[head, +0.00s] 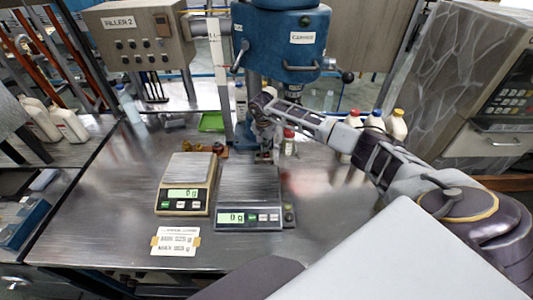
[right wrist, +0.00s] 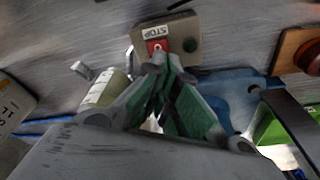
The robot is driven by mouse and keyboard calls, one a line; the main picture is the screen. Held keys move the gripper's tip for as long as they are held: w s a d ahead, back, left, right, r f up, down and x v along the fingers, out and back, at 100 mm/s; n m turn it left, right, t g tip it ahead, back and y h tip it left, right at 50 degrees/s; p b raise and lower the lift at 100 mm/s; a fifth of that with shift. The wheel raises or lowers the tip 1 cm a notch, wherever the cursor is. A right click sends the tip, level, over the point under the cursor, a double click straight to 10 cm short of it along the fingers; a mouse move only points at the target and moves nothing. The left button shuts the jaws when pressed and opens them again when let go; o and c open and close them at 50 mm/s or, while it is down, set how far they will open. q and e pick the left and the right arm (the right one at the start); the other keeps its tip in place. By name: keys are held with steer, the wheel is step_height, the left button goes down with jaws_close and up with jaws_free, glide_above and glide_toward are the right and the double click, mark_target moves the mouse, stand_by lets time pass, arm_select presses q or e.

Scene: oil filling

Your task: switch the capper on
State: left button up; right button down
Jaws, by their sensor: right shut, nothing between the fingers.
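The capper (head: 280,40) is a blue machine with a label, standing at the back of the metal table. A small beige switch box (right wrist: 181,33) with a STOP label shows in the right wrist view near the capper's blue base (right wrist: 228,88). It has a red button (right wrist: 157,46) and a green button (right wrist: 191,45). My right gripper (head: 264,153) reaches down in front of the capper and is shut and empty. In the right wrist view its fingertips (right wrist: 160,66) overlap the lower edge of the red button; I cannot tell whether they touch it. My left gripper is not in view.
Two scales stand in front: a beige one (head: 190,170) and a dark one (head: 249,217). A red-capped bottle (head: 289,143) is right of my gripper. A brown block (head: 219,152) and a green tray (head: 211,122) lie to its left. Several bottles (head: 374,121) stand behind my arm.

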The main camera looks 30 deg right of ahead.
steer(key=shift+r+p, duration=1.15)
steer(key=shift+r, duration=1.3)
steer(key=shift+f, duration=0.1)
